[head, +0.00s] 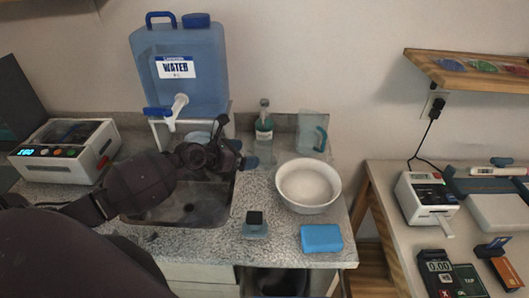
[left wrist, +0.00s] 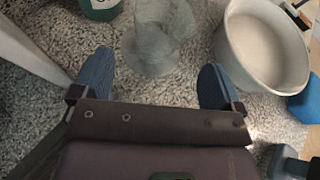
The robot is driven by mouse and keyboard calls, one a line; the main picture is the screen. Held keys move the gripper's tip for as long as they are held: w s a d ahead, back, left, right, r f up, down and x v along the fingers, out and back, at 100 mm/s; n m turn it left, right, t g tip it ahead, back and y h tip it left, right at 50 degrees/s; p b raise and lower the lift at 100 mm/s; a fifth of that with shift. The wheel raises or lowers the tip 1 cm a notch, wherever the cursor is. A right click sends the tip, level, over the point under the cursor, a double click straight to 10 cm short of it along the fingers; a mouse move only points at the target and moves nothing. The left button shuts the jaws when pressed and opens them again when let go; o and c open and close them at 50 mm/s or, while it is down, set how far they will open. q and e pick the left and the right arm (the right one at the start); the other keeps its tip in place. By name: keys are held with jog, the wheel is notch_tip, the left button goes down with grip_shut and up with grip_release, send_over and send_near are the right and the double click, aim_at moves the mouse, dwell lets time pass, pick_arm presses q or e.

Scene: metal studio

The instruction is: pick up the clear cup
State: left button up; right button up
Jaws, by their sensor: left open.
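The clear cup (left wrist: 155,45) shows in the left wrist view as a see-through, glassy shape standing on the speckled counter. It lies just ahead of my left gripper (left wrist: 155,82), roughly in line with the gap between the blue fingers. The fingers are wide apart, with nothing held between them. I cannot clearly pick out the cup there. My right gripper is not in view.
A clear jug with a teal handle (head: 312,133) stands at the back wall. The water tank (head: 180,75) stands behind the sink (head: 185,205). A blue sponge (head: 321,238) lies near the front edge.

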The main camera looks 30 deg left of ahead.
aim_at(256, 154)
pick_arm(q)
jog(key=shift+x, duration=0.85)
jog(key=shift+w+d+f, duration=0.15)
jog(key=shift+w+f, duration=0.15)
jog(key=shift+w, duration=0.1)
jog(key=x, duration=0.4)
jog(key=shift+w+f+b, duration=0.2)
jog(key=shift+b, duration=0.1)
jog(key=shift+c, duration=0.5)
jog(key=c, duration=0.9)
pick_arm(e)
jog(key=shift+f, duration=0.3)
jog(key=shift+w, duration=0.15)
